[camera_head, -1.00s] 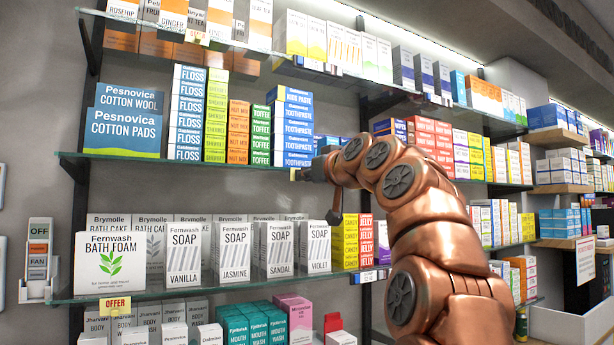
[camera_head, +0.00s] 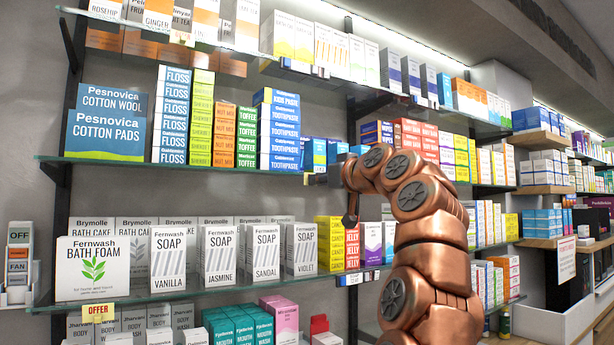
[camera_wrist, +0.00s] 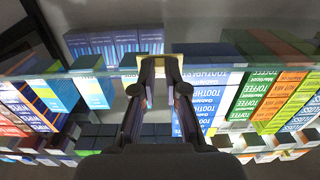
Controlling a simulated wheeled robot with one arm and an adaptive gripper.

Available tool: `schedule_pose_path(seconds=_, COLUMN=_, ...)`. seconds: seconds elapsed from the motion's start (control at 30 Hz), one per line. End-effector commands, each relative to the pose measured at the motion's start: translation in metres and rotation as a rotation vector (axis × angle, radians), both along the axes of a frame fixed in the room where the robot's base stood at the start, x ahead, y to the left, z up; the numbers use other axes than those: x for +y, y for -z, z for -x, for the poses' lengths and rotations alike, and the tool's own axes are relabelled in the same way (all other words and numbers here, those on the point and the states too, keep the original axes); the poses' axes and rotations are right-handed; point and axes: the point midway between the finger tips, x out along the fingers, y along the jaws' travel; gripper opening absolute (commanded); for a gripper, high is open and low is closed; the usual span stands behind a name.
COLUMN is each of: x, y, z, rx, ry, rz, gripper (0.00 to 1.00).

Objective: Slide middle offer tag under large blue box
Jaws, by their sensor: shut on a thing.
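The large blue box (camera_head: 104,125), marked Cotton Pads and Cotton Wool, stands at the left end of the middle shelf (camera_head: 190,167). My gripper (camera_head: 309,180) is at that shelf's front edge, just right of the toothpaste stack (camera_head: 278,130) and well right of the blue box. In the wrist view my gripper (camera_wrist: 161,64) has its fingers close together on the yellow middle offer tag (camera_wrist: 151,66). The tag's face is mostly hidden by the fingers. The blue box cannot be made out in the wrist view.
Floss (camera_head: 171,115), green (camera_head: 200,120), orange (camera_head: 223,135) and toffee boxes (camera_head: 246,138) stand along the shelf between the blue box and my gripper. Another yellow tag (camera_head: 183,38) hangs on the top shelf edge, and an OFFER tag (camera_head: 98,312) on the lower one.

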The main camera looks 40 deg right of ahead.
Motion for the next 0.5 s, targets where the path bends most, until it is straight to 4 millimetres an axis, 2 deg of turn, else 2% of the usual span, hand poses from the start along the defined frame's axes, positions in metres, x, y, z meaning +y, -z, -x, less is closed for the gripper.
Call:
schedule_pose_path(seconds=0.2, x=-0.031, y=-0.006, z=0.003, rx=-0.007, ry=0.003, rz=0.0, gripper=0.0)
schedule_pose_path(seconds=0.5, x=-0.038, y=-0.001, z=0.004, rx=-0.004, ry=0.001, rz=0.002, gripper=0.0)
